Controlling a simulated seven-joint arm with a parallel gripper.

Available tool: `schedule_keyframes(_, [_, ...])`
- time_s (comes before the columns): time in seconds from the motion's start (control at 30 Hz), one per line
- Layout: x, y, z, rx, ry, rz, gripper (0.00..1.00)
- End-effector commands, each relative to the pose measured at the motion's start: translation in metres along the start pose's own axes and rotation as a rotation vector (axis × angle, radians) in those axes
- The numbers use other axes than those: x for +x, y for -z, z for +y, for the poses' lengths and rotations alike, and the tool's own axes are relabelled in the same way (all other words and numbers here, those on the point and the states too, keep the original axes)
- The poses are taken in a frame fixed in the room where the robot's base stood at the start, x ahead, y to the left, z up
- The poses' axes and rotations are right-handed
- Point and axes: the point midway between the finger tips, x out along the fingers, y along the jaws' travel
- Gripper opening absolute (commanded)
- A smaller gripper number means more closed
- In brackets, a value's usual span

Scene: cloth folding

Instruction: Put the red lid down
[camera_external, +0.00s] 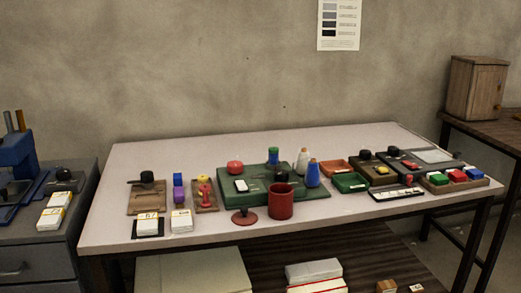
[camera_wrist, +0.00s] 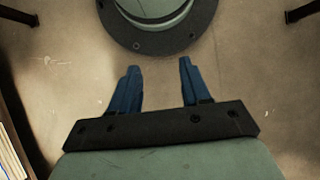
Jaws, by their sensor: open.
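A dark red lid with a small knob (camera_external: 244,217) lies on the table near its front edge, just left of a red pot (camera_external: 280,203). A second rounded red piece (camera_external: 235,167) sits farther back, by the rear left of the green mat; I cannot tell what it is. My gripper (camera_wrist: 160,64) shows in the wrist view with its two blue fingers apart and nothing between them. Bare floor lies behind the fingers. My gripper does not show in the external view, and neither lid nor pot shows in the wrist view.
The pale table (camera_external: 108,225) carries a green mat (camera_external: 312,194), white and blue bottles (camera_external: 312,175), several trays and small blocks. White boxes (camera_external: 181,221) stand at the front left. Table surface is clear along the back left and the front right of the pot.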

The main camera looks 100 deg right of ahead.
Motion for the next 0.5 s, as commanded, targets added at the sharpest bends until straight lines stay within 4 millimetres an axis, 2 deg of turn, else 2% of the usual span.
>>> schedule_keyframes(0.03, [0.007,-0.017,-0.003,-0.008,-0.01,-0.02,0.47])
schedule_keyframes(0.2, [0.022,-0.042,-0.008,-0.019,-0.029,-0.057,0.47])
schedule_keyframes(0.5, [0.026,-0.047,-0.009,-0.021,-0.033,-0.065,0.47])
